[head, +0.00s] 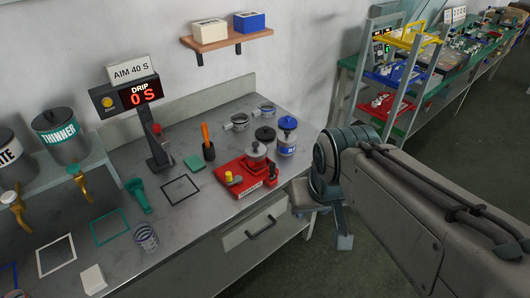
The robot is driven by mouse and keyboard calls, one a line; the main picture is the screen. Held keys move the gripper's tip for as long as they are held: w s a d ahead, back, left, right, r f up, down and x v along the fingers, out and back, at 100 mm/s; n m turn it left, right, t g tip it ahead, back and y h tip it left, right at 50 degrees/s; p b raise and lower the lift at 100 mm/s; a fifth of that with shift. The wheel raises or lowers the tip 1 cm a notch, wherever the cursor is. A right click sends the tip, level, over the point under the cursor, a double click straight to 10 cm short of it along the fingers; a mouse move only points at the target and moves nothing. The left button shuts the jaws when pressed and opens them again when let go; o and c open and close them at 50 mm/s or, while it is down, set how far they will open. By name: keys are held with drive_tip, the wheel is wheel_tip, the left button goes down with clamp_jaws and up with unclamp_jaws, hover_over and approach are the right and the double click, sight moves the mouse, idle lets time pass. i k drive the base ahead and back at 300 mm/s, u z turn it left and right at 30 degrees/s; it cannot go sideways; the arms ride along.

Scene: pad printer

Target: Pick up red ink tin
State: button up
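I cannot single out a red ink tin with certainty. A red tray-like base (232,174) on the metal bench holds a round metal tin or cup (256,152), a yellow knob (229,177) and a small dark and red piece (270,176). Behind it stand a black-topped tin (265,134) and two metal tins, one left (240,122) and one at the back (266,110). My gripper (336,236) hangs off the bench's right edge, apart from these things. Its fingers are seen partly edge-on; their gap is unclear, and I see nothing held.
A blue-lidded jar (287,140) stands near the bench's right edge. An orange-handled tool in a black cup (208,146) and a timer post (157,150) stand left of the red base. A rack with coloured trays (397,75) stands behind my arm. The bench front is partly clear.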

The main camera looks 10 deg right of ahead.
sight(259, 164)
drive_tip(key=z, duration=0.2)
drive_tip(key=i, duration=1.1)
drive_tip(key=u, duration=0.65)
